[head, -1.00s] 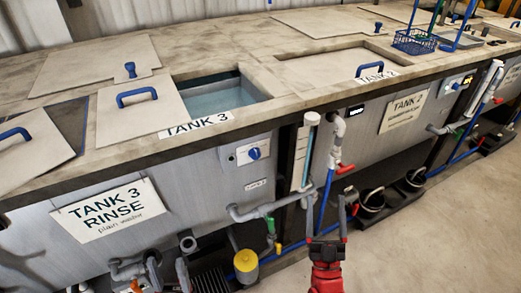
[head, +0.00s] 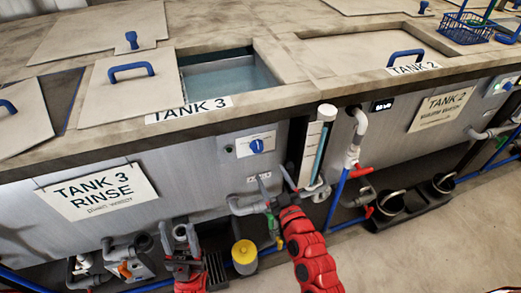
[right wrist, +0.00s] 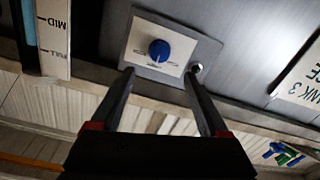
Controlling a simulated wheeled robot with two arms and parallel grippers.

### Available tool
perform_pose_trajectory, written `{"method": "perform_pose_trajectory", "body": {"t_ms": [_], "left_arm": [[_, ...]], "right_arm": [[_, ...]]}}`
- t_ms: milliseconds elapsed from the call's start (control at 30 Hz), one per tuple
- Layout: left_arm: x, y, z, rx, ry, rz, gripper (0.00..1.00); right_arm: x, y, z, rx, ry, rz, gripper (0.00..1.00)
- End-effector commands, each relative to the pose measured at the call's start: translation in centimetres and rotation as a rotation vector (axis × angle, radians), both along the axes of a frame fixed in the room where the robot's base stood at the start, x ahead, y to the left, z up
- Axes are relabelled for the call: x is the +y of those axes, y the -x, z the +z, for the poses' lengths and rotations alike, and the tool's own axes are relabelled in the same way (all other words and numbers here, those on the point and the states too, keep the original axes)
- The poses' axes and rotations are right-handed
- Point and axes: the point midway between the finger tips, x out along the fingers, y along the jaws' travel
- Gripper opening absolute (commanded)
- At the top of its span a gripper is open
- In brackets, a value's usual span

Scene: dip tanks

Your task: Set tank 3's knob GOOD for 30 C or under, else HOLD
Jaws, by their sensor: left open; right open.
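Tank 3's knob (head: 256,146) is a round blue dial on a white plate on tank 3's front, right of its TANK 3 RINSE sign (head: 97,191). In the right wrist view the knob (right wrist: 159,51) and its plate look upside down; the plate's lettering is too small to read. My right gripper (head: 276,184) is open and empty, below the knob in the head view. In the right wrist view its fingers (right wrist: 159,78) point toward the plate, with the knob between their lines. My left gripper (head: 178,234) is open and empty, low in front of tank 3. No legible temperature reading for tank 3 shows.
A white level gauge (head: 314,148) stands right of the knob, marked MID and FULL in the right wrist view (right wrist: 54,30). Pipes and valves (head: 354,150) run beside it. A yellow container (head: 244,254) is below. Tank 2 has a small dark display (head: 382,105).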

Motion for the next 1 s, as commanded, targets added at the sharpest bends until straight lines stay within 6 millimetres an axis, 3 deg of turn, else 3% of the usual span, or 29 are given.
{"method": "perform_pose_trajectory", "body": {"t_ms": [200, 433, 667, 967, 1000], "left_arm": [[0.0, 0.0, 1.3, 0.0, 0.0, 0.0, 0.5], [0.0, 0.0, 1.8, 0.0, 0.0, 0.0, 0.5], [0.0, 0.0, 2.0, 0.0, 0.0, 0.0, 0.5], [0.0, 0.0, 2.0, 0.0, 0.0, 0.0, 0.5], [0.0, 0.0, 2.0, 0.0, 0.0, 0.0, 0.5]], "right_arm": [[1.7, -4.5, 0.2, 0.003, 0.0, 0.001, 0.78], [3.0, -8.0, 0.1, 0.0, 0.001, 0.001, 0.78], [3.4, -9.6, 0.0, 0.001, 0.001, 0.0, 0.78], [3.5, -9.7, 0.0, 0.001, 0.0, -0.001, 0.78], [3.5, -9.7, 0.0, 0.001, 0.0, -0.001, 0.71]]}}
